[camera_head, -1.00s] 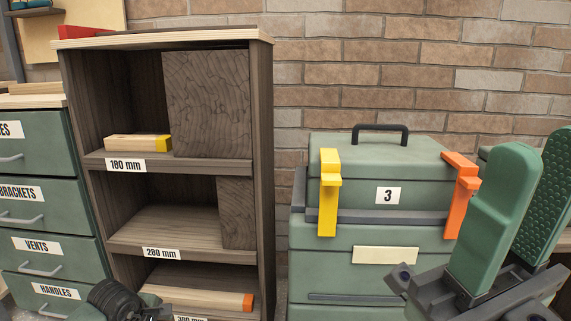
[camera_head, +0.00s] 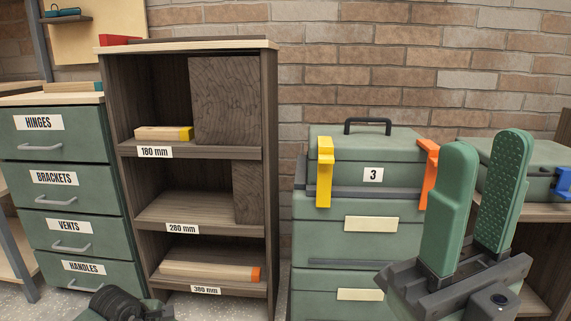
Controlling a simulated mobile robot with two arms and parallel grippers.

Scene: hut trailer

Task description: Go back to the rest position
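My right gripper (camera_head: 478,190) is raised at the right of the head view, in front of the stacked green cases. Its two green finger pads point up and stand apart with nothing between them. At the bottom left a dark, rounded part of my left arm shows; my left gripper's fingers cannot be made out. No object is held in the visible gripper.
A dark shelf unit (camera_head: 271,180) holds wood pieces on labelled shelves. Green drawers (camera_head: 62,215) stand left of it. The green case marked 3 (camera_head: 350,175), with yellow and orange latches, tops a stack. Another green case (camera_head: 535,165) is at the right. A brick wall is behind.

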